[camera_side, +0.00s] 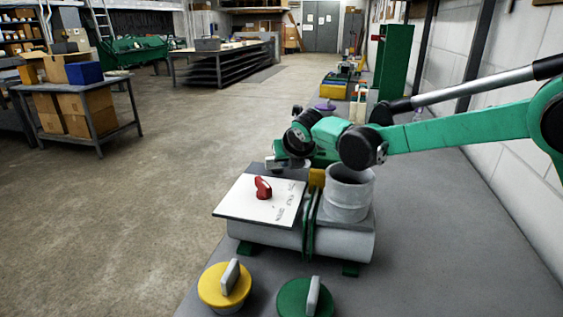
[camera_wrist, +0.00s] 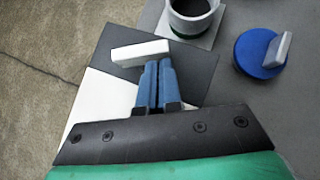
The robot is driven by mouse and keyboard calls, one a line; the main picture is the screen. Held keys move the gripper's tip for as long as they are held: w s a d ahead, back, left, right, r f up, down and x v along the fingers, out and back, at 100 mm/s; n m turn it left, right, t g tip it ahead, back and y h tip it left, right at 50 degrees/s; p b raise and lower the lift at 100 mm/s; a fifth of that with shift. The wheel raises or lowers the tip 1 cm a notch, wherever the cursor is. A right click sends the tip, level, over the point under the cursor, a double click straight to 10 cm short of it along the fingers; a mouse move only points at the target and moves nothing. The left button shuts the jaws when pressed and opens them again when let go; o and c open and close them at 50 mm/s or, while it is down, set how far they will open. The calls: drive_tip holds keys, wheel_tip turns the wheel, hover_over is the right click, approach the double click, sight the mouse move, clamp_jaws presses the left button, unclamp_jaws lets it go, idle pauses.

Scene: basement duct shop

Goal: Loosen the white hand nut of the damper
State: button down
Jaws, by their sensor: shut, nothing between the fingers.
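In the wrist view the white hand nut (camera_wrist: 140,53) is a pale bar lying across a dark grey plate (camera_wrist: 190,72). My gripper (camera_wrist: 158,65) has its two blue fingers shut together and empty. The fingertips are close to the right part of the bar; I cannot tell whether they touch it. In the side view my gripper is at the far side of the damper's grey duct (camera_side: 345,246), and its fingers are hard to make out. The white hand nut does not show there. A red handle (camera_side: 263,188) stands on the duct's white lettered panel (camera_side: 237,201).
A blue round knob (camera_wrist: 262,55) with a grey grip is at right there. Yellow (camera_side: 224,287) and green (camera_side: 306,299) knobs stand in front. Bare bench is clear at right.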

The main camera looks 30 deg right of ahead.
drive_tip(key=shift+w+d, duration=0.25)
drive_tip(key=shift+d, duration=0.4)
idle(0.5)
drive_tip(key=shift+w+d, duration=0.15)
drive_tip(key=shift+d, duration=0.1)
drive_tip(key=shift+w+d, duration=0.3)
drive_tip(key=shift+w, duration=0.1)
drive_tip(key=shift+w+d, duration=0.15)
drive_tip(key=shift+w, duration=0.1)
idle(1.4)
